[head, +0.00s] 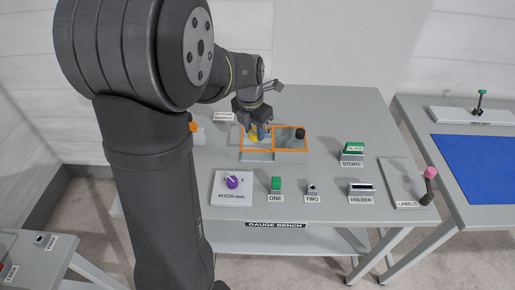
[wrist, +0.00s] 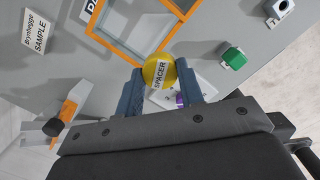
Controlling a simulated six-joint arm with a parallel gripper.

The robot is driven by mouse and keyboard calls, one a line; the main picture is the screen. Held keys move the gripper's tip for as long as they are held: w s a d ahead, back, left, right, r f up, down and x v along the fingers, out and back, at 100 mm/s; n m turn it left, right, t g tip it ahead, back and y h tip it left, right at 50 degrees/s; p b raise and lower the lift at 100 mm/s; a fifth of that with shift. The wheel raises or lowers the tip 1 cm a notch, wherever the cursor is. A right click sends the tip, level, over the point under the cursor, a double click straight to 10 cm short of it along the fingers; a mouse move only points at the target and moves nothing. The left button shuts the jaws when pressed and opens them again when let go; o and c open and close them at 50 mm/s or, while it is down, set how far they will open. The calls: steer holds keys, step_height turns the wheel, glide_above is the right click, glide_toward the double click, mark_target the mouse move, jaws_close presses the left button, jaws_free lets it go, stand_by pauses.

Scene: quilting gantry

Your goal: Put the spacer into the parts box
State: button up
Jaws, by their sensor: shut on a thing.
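The spacer (wrist: 158,71) is a yellow round piece with a white label reading SPACER. My gripper (wrist: 160,82) is shut on it, with one finger on each side in the wrist view. In the head view the gripper (head: 254,128) is at the left part of an orange-rimmed box (head: 290,151), and a bit of the yellow spacer (head: 253,137) shows under it. In the wrist view the orange rim (wrist: 120,49) lies just beyond the spacer. The spacer's height over the box is unclear.
In front of the box stand a purple PITCH dial (head: 232,182), a green block ONE (head: 276,184), block TWO (head: 312,188) and a HOLDER (head: 361,190). A green-topped STORE block (head: 352,152) is to the right. A pink-topped post (head: 429,180) stands at LABELS.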

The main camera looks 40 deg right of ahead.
steer(key=s+d, duration=0.6)
steer(key=s, duration=0.2)
glide_above(258, 148)
step_height(258, 148, down, 7)
steer(key=shift+a, duration=0.15)
steer(key=shift+f, duration=1.9)
steer(key=shift+f, duration=0.15)
steer(key=o, duration=1)
steer(key=shift+c, duration=0.2)
step_height(258, 148, up, 12)
steer(key=a, duration=0.1)
steer(key=shift+a, duration=0.25)
